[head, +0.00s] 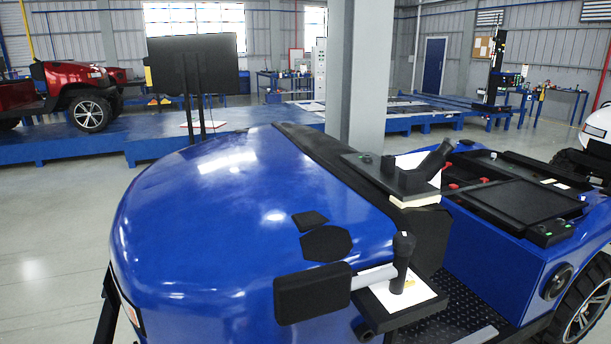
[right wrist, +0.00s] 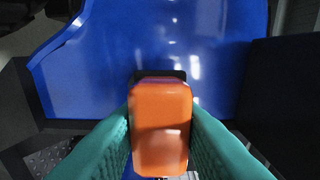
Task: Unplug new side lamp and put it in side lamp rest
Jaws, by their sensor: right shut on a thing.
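In the right wrist view, an orange block-shaped lamp (right wrist: 161,135) fills the lower middle. The teal fingers of my right gripper (right wrist: 161,115) press on it from both sides, so the gripper is shut on it. A dark rim (right wrist: 145,75) shows just beyond the lamp's far end, against a blue body panel (right wrist: 110,60). I cannot tell whether the lamp touches that panel or is plugged into anything. Neither gripper shows in the head view. No side lamp rest can be made out for sure.
The blue vehicle (head: 190,210) fills the head view's middle. Black patches (head: 327,243) lie on its hood. A black box-shaped part (head: 312,293) juts beside a lever (head: 403,260). A dark screen (head: 195,62) stands behind. Bare floor (head: 50,220) lies left.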

